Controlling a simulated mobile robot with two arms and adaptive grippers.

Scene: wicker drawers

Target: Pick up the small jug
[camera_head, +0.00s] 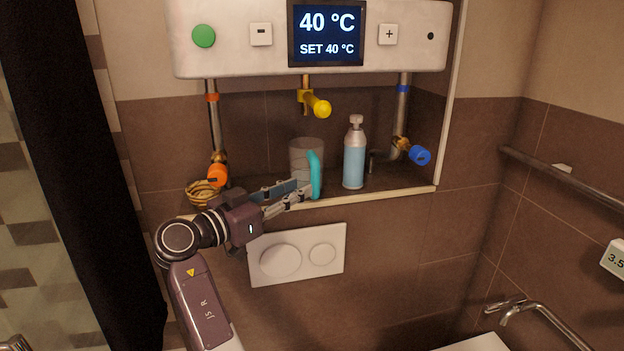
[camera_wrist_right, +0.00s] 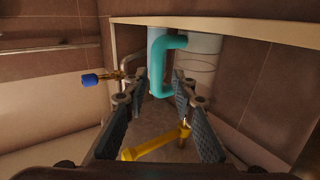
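The small jug (camera_head: 301,155) is a clear, greyish cylinder with a teal handle (camera_head: 315,175). It stands upright on the shelf under the water heater. My right gripper (camera_head: 299,190) reaches in from the left, its fingertips close to the handle. In the right wrist view the two fingers (camera_wrist_right: 156,84) are spread apart with nothing clamped. The teal handle (camera_wrist_right: 158,76) shows between and just beyond the fingertips, and the clear jug body (camera_wrist_right: 203,60) is to its right. I cannot tell whether a finger touches the handle. My left gripper is not in view.
A blue bottle (camera_head: 354,160) with a grey top stands just right of the jug. A yellow tap (camera_head: 318,107) hangs above it. An orange valve (camera_head: 217,175) and a wicker basket (camera_head: 203,192) are at left, a blue valve (camera_head: 420,156) at right. A flush plate (camera_head: 297,254) is below.

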